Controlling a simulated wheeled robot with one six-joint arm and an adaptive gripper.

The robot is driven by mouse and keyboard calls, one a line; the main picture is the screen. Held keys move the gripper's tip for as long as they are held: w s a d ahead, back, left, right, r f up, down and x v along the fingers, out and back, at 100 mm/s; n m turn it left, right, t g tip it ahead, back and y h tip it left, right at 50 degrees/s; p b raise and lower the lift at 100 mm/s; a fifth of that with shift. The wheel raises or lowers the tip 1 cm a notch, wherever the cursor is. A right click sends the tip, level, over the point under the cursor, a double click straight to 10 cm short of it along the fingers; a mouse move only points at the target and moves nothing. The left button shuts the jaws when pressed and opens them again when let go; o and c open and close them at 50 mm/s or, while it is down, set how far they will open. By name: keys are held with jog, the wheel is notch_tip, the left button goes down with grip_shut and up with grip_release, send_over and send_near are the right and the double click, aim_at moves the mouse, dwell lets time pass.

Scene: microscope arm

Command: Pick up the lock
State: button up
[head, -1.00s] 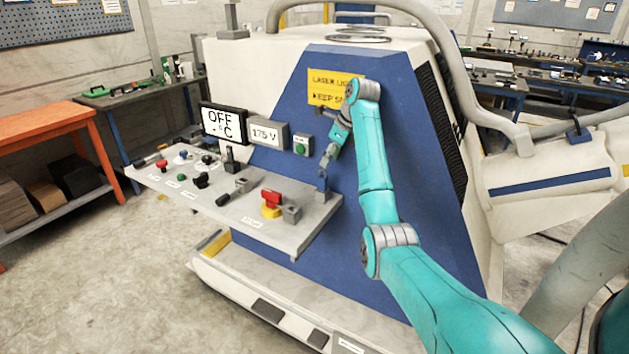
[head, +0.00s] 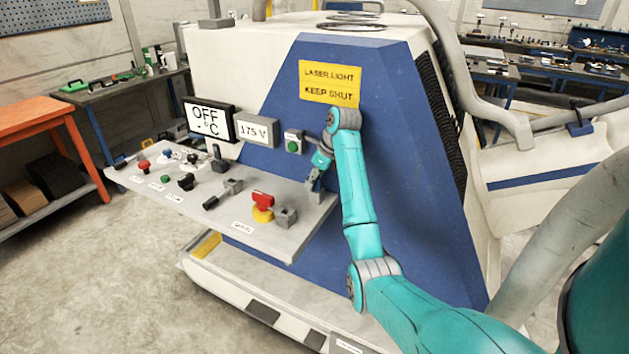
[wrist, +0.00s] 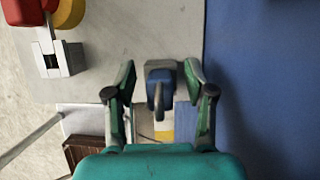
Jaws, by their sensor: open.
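The lock (wrist: 160,78) is a small blue and grey body with a dark hooked part, seen from above in the wrist view at the edge of the grey shelf. My gripper (wrist: 160,70) is open, with one green finger on each side of the lock. Small gaps show between the fingers and the lock, so they look apart from it. In the head view my gripper (head: 314,182) points down at the right end of the shelf, and the lock there is too small and covered to make out clearly.
The grey control shelf (head: 140,180) carries several knobs and levers. A red and yellow switch (head: 262,205) and a grey block (head: 285,216) stand left of my gripper. The blue machine panel (head: 390,150) rises close behind and to the right.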

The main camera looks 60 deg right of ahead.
grip_shut()
dwell(0.3)
